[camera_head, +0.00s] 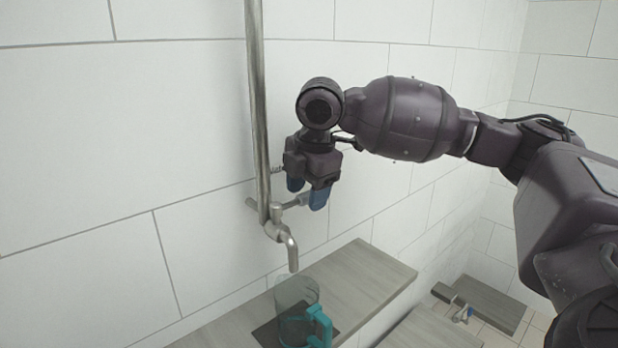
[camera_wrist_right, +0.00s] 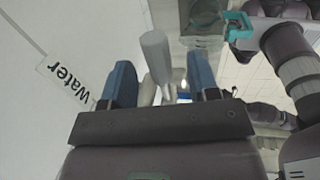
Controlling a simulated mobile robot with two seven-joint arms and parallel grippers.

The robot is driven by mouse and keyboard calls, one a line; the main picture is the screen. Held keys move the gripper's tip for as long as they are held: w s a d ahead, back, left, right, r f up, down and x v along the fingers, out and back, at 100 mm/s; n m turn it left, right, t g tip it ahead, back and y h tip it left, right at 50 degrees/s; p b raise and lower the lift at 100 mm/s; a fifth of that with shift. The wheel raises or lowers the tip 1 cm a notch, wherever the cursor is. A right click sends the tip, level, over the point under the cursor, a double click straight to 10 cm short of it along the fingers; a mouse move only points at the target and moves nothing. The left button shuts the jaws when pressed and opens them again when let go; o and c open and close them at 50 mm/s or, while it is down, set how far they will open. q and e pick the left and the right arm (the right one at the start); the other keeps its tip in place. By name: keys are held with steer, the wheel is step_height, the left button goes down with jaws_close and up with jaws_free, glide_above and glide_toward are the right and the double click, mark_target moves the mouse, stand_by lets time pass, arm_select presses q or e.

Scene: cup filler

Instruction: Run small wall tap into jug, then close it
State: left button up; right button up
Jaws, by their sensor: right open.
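The metal wall tap (camera_head: 279,232) hangs at the lower end of a vertical pipe, its spout pointing down. No water stream shows at the spout. The clear jug (camera_head: 296,292) with a teal handle (camera_head: 320,327) stands upright below the spout; no water is discernible in it. The teal handle (camera_wrist_right: 238,27) also shows at the top of the wrist view. My right gripper (camera_head: 307,192) is at the tap's lever (camera_head: 292,203), blue fingers open on either side of it. In the wrist view, the grey lever (camera_wrist_right: 157,55) stands between the fingers with gaps. My left gripper is out of view.
The jug stands on a dark mat (camera_head: 266,335) on a grey wooden shelf (camera_head: 352,272) along the white tiled wall. The pipe (camera_head: 257,100) rises beside my right gripper. A "Water" label (camera_wrist_right: 68,80) is on the wall. Shelf right of the jug is clear.

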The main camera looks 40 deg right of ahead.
steer(key=shift+f, duration=0.15)
jaws_close()
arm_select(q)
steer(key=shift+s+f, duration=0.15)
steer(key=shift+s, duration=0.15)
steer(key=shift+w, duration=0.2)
